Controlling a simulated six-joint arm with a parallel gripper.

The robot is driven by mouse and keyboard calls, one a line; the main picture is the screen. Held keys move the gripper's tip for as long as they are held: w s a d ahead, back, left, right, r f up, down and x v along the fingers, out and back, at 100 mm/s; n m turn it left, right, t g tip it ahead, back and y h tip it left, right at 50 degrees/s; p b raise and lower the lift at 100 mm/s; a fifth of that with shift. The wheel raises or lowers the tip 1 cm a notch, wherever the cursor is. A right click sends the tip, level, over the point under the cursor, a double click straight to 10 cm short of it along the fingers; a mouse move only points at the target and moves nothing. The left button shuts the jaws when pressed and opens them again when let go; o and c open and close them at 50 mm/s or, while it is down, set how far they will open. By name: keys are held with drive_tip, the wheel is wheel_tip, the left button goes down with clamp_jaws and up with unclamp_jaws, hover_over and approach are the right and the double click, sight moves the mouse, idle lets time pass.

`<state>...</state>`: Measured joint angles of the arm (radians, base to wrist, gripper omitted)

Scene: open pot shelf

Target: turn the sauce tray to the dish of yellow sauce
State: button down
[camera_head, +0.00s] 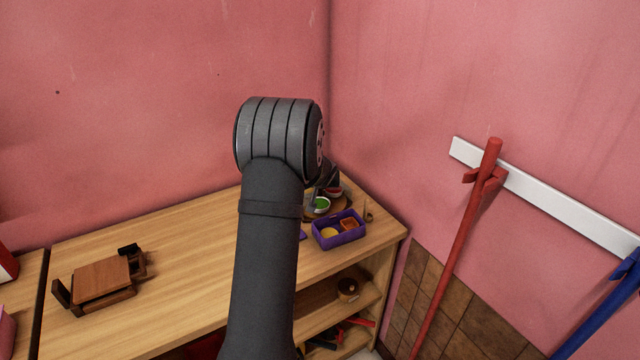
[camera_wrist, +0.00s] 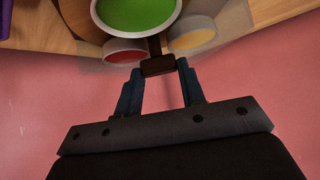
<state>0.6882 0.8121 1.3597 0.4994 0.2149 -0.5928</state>
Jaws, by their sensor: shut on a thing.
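The round brown sauce tray (camera_head: 345,211) sits on the wooden counter in the back corner. In the wrist view it carries a large dish of green sauce (camera_wrist: 138,14), a dish of red sauce (camera_wrist: 126,54) and a dish of yellow sauce (camera_wrist: 194,38). The red and yellow dishes lie either side of a dark handle (camera_wrist: 158,66). My gripper (camera_wrist: 157,72) is shut on this handle. In the head view the green dish (camera_head: 321,204) and red dish (camera_head: 334,192) show; my arm partly hides the tray, and I cannot make out the yellow dish there.
A purple box (camera_head: 340,239) with yellow and orange contents stands just in front of the tray. A brown wooden stand (camera_head: 102,280) is at the counter's left. Pink walls close in behind and to the right. A brown pot (camera_head: 347,290) is on the lower shelf.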

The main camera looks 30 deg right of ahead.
drive_tip(key=c, duration=0.9)
unclamp_jaws()
drive_tip(key=v, duration=1.7)
drive_tip(key=shift+s+a+r, duration=0.1)
drive_tip(key=shift+r, duration=0.05)
